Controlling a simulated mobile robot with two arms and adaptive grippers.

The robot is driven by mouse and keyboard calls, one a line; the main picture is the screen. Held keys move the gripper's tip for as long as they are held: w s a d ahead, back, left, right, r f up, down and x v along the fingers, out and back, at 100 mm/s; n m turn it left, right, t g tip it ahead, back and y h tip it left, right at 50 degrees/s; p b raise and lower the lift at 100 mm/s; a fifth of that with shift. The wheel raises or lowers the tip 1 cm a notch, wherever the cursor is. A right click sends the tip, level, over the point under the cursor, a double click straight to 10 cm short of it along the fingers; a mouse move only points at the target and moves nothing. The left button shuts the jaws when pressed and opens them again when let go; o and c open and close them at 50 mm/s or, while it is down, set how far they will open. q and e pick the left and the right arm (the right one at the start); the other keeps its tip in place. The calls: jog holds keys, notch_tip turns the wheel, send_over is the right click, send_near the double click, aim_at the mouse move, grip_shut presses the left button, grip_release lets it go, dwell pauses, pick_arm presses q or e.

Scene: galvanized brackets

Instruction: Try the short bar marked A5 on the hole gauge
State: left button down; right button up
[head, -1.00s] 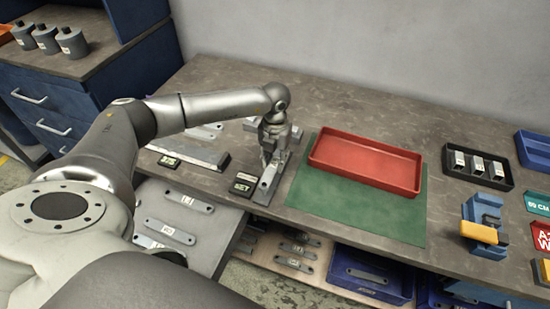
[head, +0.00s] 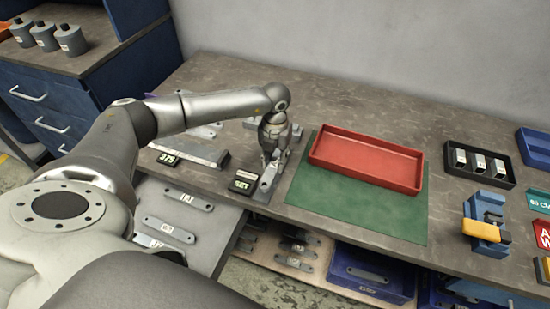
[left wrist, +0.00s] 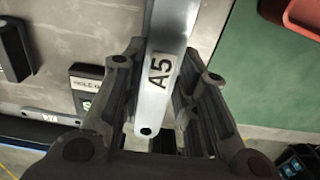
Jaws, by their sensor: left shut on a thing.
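The short bar marked A5 (left wrist: 160,72) is a flat grey metal strip with a round hole near its end; its label faces up in the left wrist view. My left gripper (head: 272,158) is shut on this bar, with a finger on each side of it. In the head view the bar (head: 267,180) is small and tilted, right at the hole gauge (head: 260,196). The gauge's dark display box (head: 243,182) shows green SET text; its label shows partly in the left wrist view (left wrist: 87,84). I cannot tell whether the bar touches the gauge. My right gripper is out of view.
A red tray (head: 368,183) stands on a green mat (head: 345,217) right of the gauge. A second display (head: 168,158) and a long grey block (head: 195,153) lie to the left. A blue vise (head: 483,230) and a black tray (head: 451,183) stand further right. Labelled bars lie below the bench.

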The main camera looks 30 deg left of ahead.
pick_arm(q)
jog(key=shift+f+b, duration=0.65)
jog(key=shift+f, duration=0.25)
dwell(0.8)
jog(key=shift+r, duration=0.15)
dwell(0.8)
jog(key=shift+r+p, duration=1.4)
jog(key=shift+r, duration=0.55)
jog(key=shift+f, duration=0.2)
jog(key=shift+f+b, duration=0.45)
jog(key=shift+b, duration=0.05)
jog(key=shift+f+b, duration=1.15)
jog(key=shift+f, duration=0.25)
dwell(1.1)
